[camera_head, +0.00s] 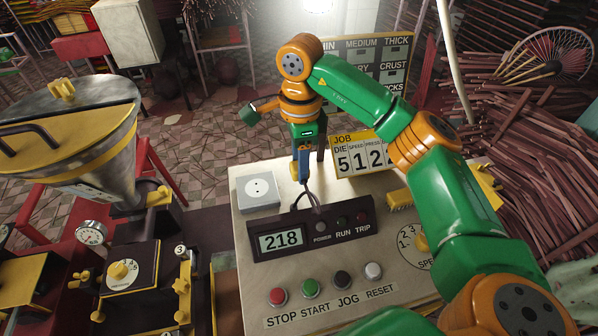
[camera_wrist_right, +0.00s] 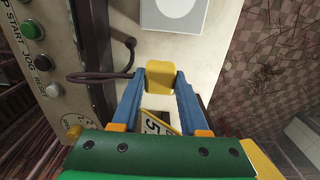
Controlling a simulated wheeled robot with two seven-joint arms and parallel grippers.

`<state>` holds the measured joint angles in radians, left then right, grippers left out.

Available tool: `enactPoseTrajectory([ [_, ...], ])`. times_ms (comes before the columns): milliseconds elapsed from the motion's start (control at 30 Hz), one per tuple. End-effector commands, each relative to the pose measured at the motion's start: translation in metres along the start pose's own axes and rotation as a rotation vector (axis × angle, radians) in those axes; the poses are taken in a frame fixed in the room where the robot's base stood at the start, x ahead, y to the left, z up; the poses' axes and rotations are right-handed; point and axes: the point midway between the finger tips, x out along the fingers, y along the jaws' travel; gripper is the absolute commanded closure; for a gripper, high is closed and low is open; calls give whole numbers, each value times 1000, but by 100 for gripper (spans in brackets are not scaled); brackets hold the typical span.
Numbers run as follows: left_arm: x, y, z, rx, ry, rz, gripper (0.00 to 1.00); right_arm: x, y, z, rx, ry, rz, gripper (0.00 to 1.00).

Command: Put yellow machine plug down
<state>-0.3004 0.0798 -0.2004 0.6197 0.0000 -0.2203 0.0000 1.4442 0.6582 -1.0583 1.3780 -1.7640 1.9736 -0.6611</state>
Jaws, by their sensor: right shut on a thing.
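The yellow machine plug (camera_wrist_right: 160,76) is between the blue fingers of my right gripper (camera_wrist_right: 161,78) in the right wrist view, and the gripper is shut on it. In the head view my right gripper (camera_head: 302,176) points down above the cream console top (camera_head: 215,318), with the plug (camera_head: 294,170) partly hidden at its fingertips. A dark cable (camera_wrist_right: 100,77) runs from the plug in a loop towards the display unit. A light grey socket box (camera_head: 258,189) lies left of the gripper; it also shows in the wrist view (camera_wrist_right: 172,14), apart from the plug. My left gripper is not in view.
The display unit (camera_head: 310,232) reads 218 in front of the gripper. Several coloured buttons (camera_head: 309,286) line the console's near edge. A job sign (camera_head: 352,158) stands right of the gripper. The hopper machine (camera_head: 70,140) is at left. Bare console top surrounds the socket box.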

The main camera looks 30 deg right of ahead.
Motion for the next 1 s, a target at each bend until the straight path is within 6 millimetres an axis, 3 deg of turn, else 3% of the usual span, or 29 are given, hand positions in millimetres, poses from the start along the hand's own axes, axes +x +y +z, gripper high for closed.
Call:
enactPoseTrajectory([
  [233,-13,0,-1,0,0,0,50,36,-6,0,-2,3,1,100],
  [933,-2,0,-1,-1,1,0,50,51,-7,0,-1,2,-1,100],
  [967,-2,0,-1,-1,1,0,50,50,-6,0,-1,2,-1,54],
  [1000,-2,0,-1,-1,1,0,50,50,-6,0,-1,2,-1,43],
])
